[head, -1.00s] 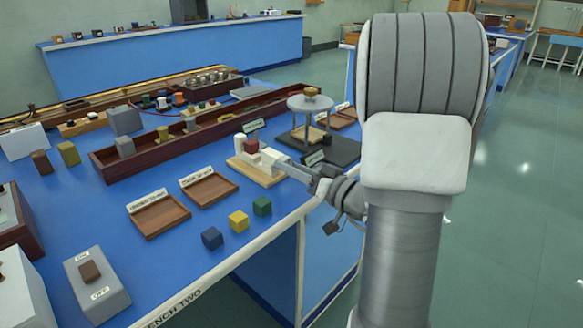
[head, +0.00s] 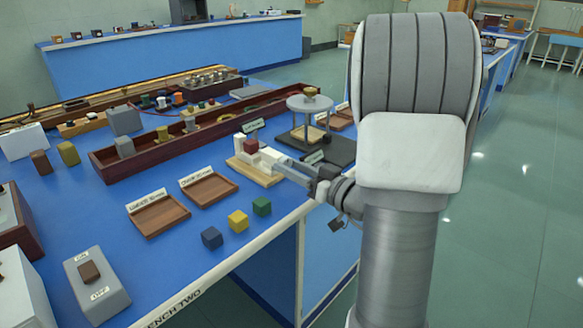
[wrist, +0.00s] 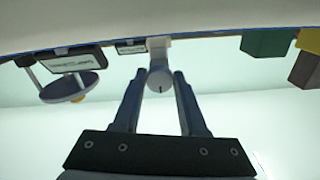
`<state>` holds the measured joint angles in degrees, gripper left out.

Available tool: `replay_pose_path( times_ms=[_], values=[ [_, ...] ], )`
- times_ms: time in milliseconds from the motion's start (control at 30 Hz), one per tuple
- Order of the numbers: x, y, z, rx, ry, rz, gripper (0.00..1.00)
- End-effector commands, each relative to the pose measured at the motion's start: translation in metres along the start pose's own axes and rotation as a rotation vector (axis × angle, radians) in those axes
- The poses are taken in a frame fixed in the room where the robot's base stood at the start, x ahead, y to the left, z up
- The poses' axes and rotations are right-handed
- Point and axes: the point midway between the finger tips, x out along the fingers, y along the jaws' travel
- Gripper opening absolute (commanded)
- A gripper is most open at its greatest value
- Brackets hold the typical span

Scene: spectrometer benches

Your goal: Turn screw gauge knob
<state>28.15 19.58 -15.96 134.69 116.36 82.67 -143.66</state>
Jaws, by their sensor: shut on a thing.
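The screw gauge (head: 240,146) stands on a light wooden base (head: 262,179) near the bench's right edge, in the head view. It has a white frame with a dark red block in its gap. Its pale round knob (wrist: 159,82) shows in the wrist view with a short dark mark on its face. My gripper (wrist: 158,76) has one finger on each side of the knob and is shut on it. In the head view my gripper (head: 281,164) reaches the gauge from the right, and the knob itself is hard to make out there.
Blue, yellow and green cubes (head: 238,221) sit in front of the gauge, near two labelled wooden trays (head: 158,216). A grey round-topped stand (head: 310,103) is just behind. A long dark wooden box (head: 160,153) lies to the left. A switch box (head: 98,283) is at front left.

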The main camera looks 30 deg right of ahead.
Motion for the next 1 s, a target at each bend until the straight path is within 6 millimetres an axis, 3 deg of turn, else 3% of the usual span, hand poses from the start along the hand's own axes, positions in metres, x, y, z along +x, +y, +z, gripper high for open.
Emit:
replay_pose_path(
  times_ms=[33, 200, 567, 767, 1000],
  values=[
    [0.0, 0.001, 0.0, -0.002, 0.0, 0.001, 0.45],
    [0.0, 0.0, 0.0, -0.001, 0.0, 0.001, 0.72],
    [-0.006, 0.001, -0.001, -0.001, 0.001, 0.002, 0.72],
    [-0.039, 0.002, -0.002, -0.001, 0.001, 0.006, 0.72],
    [-0.1, 0.002, -0.001, 0.0, 0.001, 0.007, 0.72]
  ],
)
